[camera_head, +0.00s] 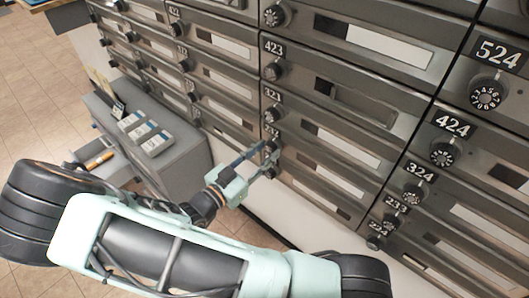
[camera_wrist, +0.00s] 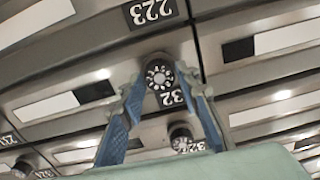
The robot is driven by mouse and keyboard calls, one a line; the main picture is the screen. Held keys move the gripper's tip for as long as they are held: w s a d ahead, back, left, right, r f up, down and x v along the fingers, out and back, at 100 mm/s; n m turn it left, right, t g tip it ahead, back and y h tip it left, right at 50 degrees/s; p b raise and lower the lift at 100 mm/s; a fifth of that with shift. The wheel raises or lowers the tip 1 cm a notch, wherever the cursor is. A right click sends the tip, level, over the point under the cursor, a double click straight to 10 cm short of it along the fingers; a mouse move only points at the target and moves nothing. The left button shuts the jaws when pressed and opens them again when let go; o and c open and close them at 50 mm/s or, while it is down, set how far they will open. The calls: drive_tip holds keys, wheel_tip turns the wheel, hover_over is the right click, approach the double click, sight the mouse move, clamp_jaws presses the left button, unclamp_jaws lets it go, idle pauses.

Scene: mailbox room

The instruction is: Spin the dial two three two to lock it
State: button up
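A round dark dial with a pale numbered face (camera_wrist: 159,76) sits on a metal mailbox door, in the middle of the wrist view. A black number plate by it (camera_wrist: 172,97) shows "32", its rest hidden by a finger. My gripper (camera_wrist: 162,84) is open, with a blue-padded finger on each side of the dial. I cannot tell whether either finger touches it. In the head view my gripper (camera_head: 268,158) reaches the low mailbox column, at a plate that seems to read 232 (camera_head: 272,132). The dial there is mostly hidden by the fingers.
Another dial (camera_wrist: 183,138) lies just below in the wrist view, between the fingers. A plate reading 223 (camera_wrist: 151,12) is above. Neighbouring dials include the one by 424 (camera_head: 445,152). A grey cabinet (camera_head: 183,158) with small boxes stands left of my arm.

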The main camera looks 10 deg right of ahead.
drive_tip(key=c, duration=0.7)
drive_tip(key=shift+o, duration=0.2)
drive_tip(key=shift+m, duration=0.4)
